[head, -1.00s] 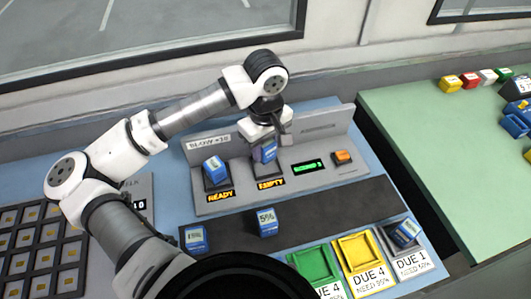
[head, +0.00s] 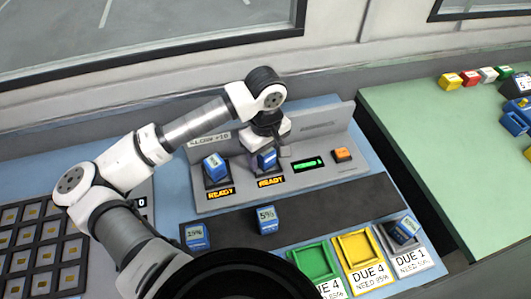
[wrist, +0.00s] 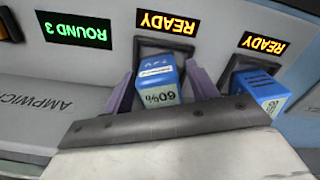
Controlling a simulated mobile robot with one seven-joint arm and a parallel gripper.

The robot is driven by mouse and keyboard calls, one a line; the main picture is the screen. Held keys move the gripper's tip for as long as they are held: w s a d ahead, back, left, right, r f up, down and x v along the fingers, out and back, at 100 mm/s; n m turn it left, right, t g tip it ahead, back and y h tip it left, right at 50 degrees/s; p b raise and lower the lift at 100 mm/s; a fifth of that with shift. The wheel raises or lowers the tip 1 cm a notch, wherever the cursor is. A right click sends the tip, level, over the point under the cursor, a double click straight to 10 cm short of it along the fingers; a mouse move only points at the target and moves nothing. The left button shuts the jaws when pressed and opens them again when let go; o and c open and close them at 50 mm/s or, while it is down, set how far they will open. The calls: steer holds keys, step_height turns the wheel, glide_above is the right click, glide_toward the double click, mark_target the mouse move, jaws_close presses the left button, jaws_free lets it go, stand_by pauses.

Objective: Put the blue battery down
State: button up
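The blue battery (wrist: 158,82), its label reading 60%, sits in the charger's right-hand slot, above a lit READY sign (head: 271,181). It also shows in the head view (head: 267,160), partly covered by my gripper. My gripper (wrist: 161,72) is around the battery, one purple finger on each side, with narrow gaps between fingers and battery. The fingers look open. A second blue battery (head: 214,166) sits in the left-hand slot, also above a READY sign (head: 220,194).
Two blue batteries, one marked 5% (head: 266,219) and another (head: 195,235), stand on the dark strip in front. Green (head: 311,262), yellow (head: 358,250) and grey (head: 386,238) trays are at the front right; the grey one holds a battery. An orange button (head: 342,154) is right of the ROUND 3 display (wrist: 77,31).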

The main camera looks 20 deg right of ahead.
step_height(320, 180, up, 12)
steer(key=b, duration=0.2)
steer(key=shift+r, duration=0.2)
stand_by(0.6)
